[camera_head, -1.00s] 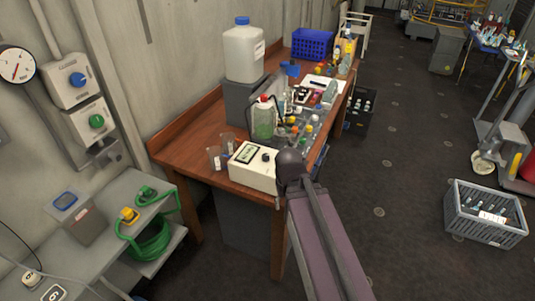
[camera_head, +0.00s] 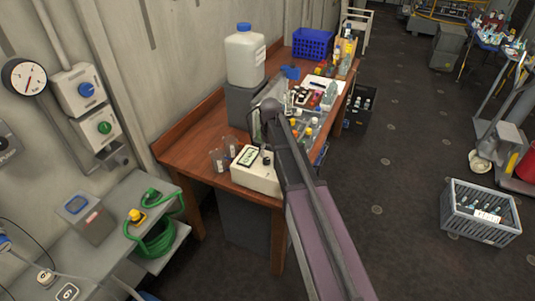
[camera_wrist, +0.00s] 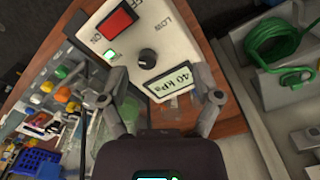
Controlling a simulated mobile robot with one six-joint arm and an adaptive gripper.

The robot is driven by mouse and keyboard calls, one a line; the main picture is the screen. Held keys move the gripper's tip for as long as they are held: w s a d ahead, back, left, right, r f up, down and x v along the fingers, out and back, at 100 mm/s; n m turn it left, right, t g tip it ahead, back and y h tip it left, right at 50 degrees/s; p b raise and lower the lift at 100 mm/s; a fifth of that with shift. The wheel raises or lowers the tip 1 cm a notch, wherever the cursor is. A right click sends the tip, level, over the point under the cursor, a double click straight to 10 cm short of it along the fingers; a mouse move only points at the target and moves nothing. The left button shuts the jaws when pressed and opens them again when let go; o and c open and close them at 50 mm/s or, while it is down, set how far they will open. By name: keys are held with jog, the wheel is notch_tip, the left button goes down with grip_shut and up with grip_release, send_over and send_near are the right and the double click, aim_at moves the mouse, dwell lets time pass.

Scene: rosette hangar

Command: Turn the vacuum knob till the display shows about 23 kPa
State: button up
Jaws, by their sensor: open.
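The vacuum unit, a cream box (camera_head: 252,180), stands on the near end of the wooden bench. In the wrist view its front panel (camera_wrist: 183,40) shows a black knob (camera_wrist: 147,57), a red switch (camera_wrist: 118,21) and a lit green lamp (camera_wrist: 110,55). Its display (camera_wrist: 170,84) reads about 40 kPa, upside down in the picture. My gripper (camera_wrist: 162,74) is open and empty, with one finger on each side of the knob and display in the picture. The fingers appear apart from the knob. In the head view my arm hides the gripper.
Clear cups (camera_head: 217,160) stand left of the box on the bench (camera_head: 190,147). A white jug (camera_head: 245,55) stands on a grey block behind it. Bottles and a blue basket (camera_head: 313,43) crowd the far bench. A grey crate (camera_head: 482,215) sits on the floor at right.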

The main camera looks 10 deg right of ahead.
notch_tip(320, 180, up, 2)
jog(key=n+p, duration=0.1)
jog(key=p, duration=0.1)
send_over(267, 159)
jog(key=shift+a+r+b, duration=0.1)
jog(key=shift+r+b, duration=0.05)
jog(key=shift+b, duration=0.15)
jog(key=shift+f, duration=0.2)
notch_tip(267, 159, down, 13)
jog(key=b, duration=1.3)
jog(key=shift+f+b, duration=0.15)
jog(key=shift+b, duration=0.2)
grip_shut()
